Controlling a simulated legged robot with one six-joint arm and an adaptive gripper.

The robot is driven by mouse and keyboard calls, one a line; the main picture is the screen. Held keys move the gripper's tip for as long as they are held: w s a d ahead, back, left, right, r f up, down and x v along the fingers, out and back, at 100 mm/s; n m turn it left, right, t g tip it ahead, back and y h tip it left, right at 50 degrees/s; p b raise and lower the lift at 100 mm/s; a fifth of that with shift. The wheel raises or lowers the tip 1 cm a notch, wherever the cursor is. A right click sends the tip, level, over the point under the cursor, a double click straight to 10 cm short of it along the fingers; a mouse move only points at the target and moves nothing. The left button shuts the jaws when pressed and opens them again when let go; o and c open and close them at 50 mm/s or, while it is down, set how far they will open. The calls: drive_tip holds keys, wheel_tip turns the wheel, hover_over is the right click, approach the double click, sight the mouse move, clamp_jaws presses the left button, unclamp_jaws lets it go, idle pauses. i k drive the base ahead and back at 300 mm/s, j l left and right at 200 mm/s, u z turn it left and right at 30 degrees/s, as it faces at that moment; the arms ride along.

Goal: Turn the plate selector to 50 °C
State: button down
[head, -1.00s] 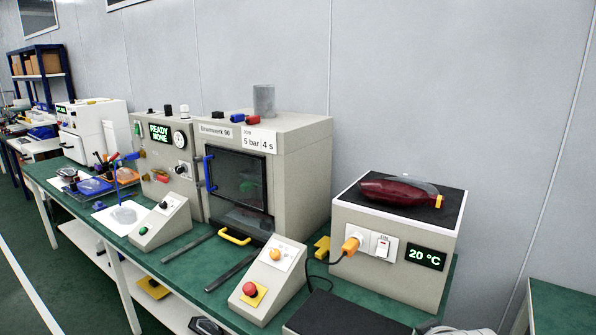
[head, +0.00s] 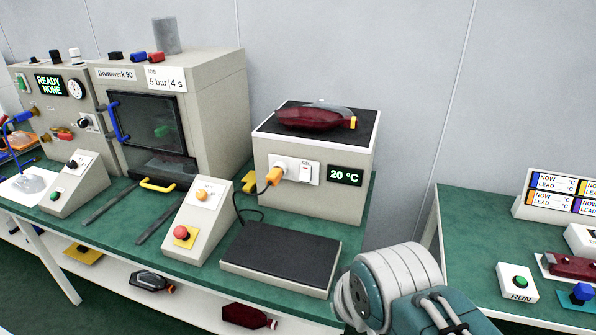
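A beige heating unit (head: 312,205) stands on the green bench, with a dark top plate and a display (head: 345,175) reading 20 °C. A dark red tail lamp (head: 315,117) with a yellow end lies on its top. On its front are an orange plug-like part (head: 273,176) with a dark cable and a white switch (head: 309,173) marked ON. I cannot tell which part is the plate selector; a sloped console in front carries an orange knob (head: 202,194). A white and teal part of my arm shows at the lower right, but my gripper is out of view.
The sloped console (head: 197,231) also carries a red button (head: 181,232). A flat dark pad (head: 281,257) lies right of it. The Brumwerk press (head: 215,115) stands at left. A second green bench (head: 460,240) at right holds a RUN button (head: 520,283).

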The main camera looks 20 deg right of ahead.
sight(201, 195)
drive_tip(key=i+j, duration=0.1)
drive_tip(key=j, duration=0.35)
drive_tip(key=i+j+z, duration=0.15)
drive_tip(key=j, duration=0.8)
drive_tip(key=i+j+z, duration=0.1)
drive_tip(key=i, duration=0.35)
drive_tip(key=i+j+z, duration=0.15)
drive_tip(key=i+j, duration=0.15)
drive_tip(key=i, duration=0.15)
